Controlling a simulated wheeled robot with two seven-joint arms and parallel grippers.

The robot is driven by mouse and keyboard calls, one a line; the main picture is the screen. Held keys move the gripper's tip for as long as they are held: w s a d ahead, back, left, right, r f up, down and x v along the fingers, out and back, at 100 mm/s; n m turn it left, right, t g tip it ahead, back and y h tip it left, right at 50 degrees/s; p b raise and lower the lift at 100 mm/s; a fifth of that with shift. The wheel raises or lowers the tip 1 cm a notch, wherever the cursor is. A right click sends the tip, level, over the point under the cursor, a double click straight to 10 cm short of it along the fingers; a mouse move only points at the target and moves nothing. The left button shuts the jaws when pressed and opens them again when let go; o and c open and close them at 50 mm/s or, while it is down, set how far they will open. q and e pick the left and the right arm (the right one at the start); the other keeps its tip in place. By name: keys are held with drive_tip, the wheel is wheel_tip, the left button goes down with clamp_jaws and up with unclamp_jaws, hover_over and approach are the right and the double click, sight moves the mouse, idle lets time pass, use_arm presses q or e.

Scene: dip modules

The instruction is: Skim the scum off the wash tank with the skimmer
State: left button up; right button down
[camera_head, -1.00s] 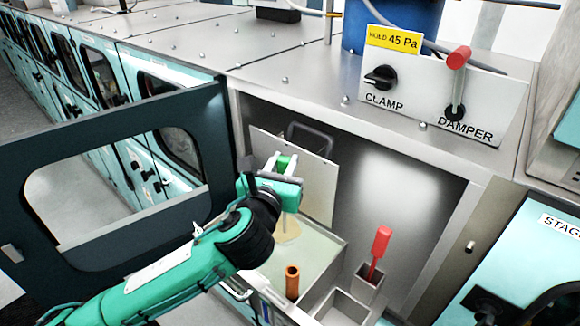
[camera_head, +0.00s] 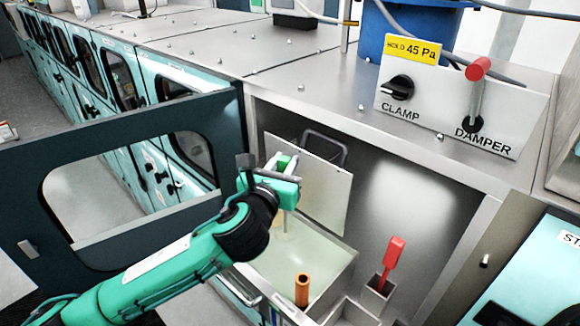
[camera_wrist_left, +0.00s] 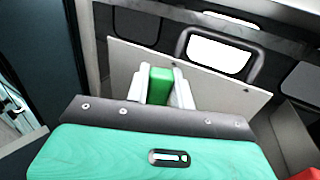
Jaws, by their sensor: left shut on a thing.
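The wash tank (camera_head: 335,272) is an open box of pale greenish liquid inside the cabinet. My left gripper (camera_head: 283,165) is above its far left part, shut on the green handle (camera_head: 284,161) of the skimmer. The skimmer's thin stem (camera_head: 285,222) hangs down to the tank. Its lower end is faint and pale against the liquid, so I cannot tell its depth. In the left wrist view the green handle (camera_wrist_left: 161,85) sits between the fingers. Scum cannot be told clearly from the liquid. My right gripper is not in view.
A pale panel with a dark handle (camera_head: 333,195) leans behind the gripper. A copper tube (camera_head: 302,289) stands at the tank's near side. A red-handled tool (camera_head: 392,262) stands in a narrow holder to the right. The open dark door (camera_head: 110,165) is on the left.

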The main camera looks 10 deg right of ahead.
use_arm(q)
drive_tip(key=shift+w+a, duration=0.65)
drive_tip(key=shift+w, duration=0.25)
drive_tip(key=shift+w+a, duration=0.65)
drive_tip(key=shift+w, duration=0.25)
drive_tip(key=shift+w+a, duration=0.65)
drive_tip(key=shift+w, duration=0.25)
drive_tip(key=s+a, duration=0.5)
drive_tip(key=a, duration=0.1)
drive_tip(key=shift+a, duration=0.4)
drive_tip(key=shift+d, duration=0.1)
drive_tip(key=shift+s+d, duration=0.55)
drive_tip(key=shift+s, duration=0.25)
drive_tip(key=shift+s+d, duration=0.55)
drive_tip(key=shift+s, duration=0.25)
drive_tip(key=shift+r, duration=0.15)
